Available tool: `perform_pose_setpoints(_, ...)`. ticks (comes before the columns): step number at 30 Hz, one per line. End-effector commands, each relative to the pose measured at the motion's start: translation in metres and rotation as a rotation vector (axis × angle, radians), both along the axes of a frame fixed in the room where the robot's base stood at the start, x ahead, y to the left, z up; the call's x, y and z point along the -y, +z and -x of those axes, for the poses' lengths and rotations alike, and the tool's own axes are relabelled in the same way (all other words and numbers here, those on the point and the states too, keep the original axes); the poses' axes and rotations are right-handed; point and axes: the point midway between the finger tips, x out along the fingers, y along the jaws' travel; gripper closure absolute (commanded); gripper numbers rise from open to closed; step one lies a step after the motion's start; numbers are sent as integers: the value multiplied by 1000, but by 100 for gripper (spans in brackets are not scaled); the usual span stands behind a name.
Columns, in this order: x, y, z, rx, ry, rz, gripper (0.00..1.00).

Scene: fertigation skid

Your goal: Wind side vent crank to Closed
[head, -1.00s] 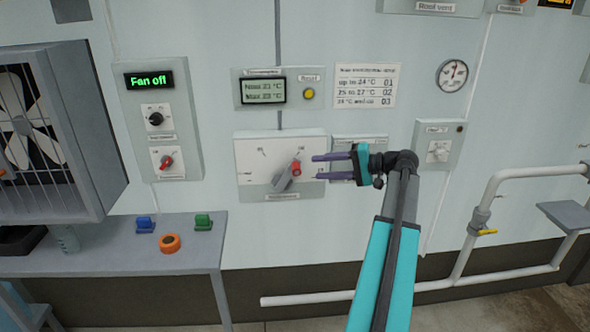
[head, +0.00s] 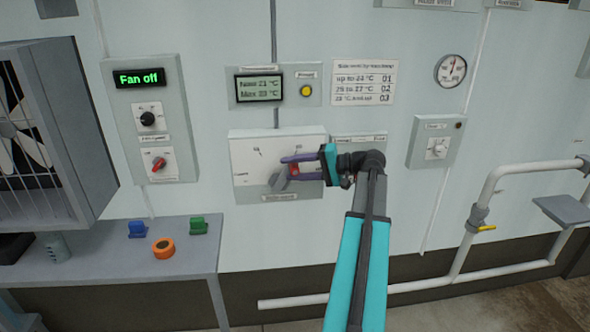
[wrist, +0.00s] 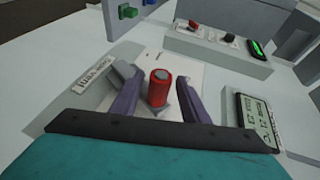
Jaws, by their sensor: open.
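The side vent crank is on a white plate (head: 245,155) on the wall, with a grey arm (head: 278,181) and a red knob (head: 294,170). The wrist view shows the red knob (wrist: 159,86) upright between the two purple fingers, with a gap on each side. My gripper (head: 284,169) is open around the knob and not closed on it. The gripper partly hides the crank and the right side of the plate in the head view. The plate's small markings are too blurred to read.
A thermometer display (head: 259,88) and a yellow button (head: 306,91) sit above the crank. The fan panel (head: 155,120) is to the left, reading "Fan off". A white pipe (head: 400,288) runs low along the wall. A bench (head: 190,260) holds small coloured items.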

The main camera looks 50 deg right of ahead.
Motion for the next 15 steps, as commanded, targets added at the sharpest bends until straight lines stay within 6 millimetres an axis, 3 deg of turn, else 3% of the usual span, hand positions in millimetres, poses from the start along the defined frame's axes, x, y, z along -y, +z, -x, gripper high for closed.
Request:
perform_pose_setpoints(2, 3, 0, 2, 0, -4, 0, 62)
perform_pose_setpoints(9, 7, 0, 5, 0, -9, 0, 100)
perform_pose_setpoints(15, 8, 0, 7, 0, -15, 1, 100)
